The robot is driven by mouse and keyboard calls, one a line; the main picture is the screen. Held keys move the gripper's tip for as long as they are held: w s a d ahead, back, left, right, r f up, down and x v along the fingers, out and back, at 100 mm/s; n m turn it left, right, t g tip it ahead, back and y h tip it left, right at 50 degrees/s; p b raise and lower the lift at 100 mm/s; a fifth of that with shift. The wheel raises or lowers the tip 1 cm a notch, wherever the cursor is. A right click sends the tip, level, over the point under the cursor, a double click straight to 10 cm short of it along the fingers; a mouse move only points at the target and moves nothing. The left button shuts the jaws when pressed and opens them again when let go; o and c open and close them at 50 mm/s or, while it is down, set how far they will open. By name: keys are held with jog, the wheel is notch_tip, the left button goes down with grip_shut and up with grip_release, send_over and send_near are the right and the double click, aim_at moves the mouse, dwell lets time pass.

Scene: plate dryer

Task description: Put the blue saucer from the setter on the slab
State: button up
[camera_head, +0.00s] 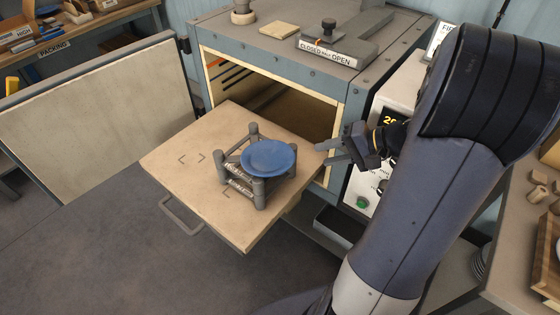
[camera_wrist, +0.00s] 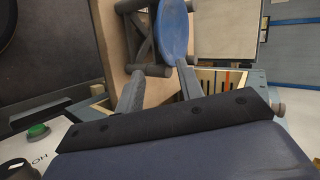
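The blue saucer (camera_head: 268,157) rests on top of the grey setter (camera_head: 258,192), a frame with corner posts. The setter stands on the tan slab (camera_head: 175,160), which sticks out of the open kiln. My gripper (camera_head: 322,154) is to the right of the saucer, beside the kiln opening, with its fingers spread and empty. In the wrist view the saucer (camera_wrist: 174,30) and the setter (camera_wrist: 146,42) are beyond the fingertips (camera_wrist: 158,72). The saucer's lower edge looks near the right fingertip there, but a gap shows in the head view.
The kiln (camera_head: 270,60) has its door (camera_head: 100,120) swung open at the left. A control panel (camera_head: 375,150) is right of the opening. A handle (camera_head: 183,216) is at the slab's front.

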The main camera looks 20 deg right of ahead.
aim_at(293, 160)
jog(key=shift+p+x, duration=1.05)
jog(key=shift+x, duration=4.2)
jog(key=shift+a+r, duration=0.1)
jog(key=shift+c, duration=0.5)
grip_shut()
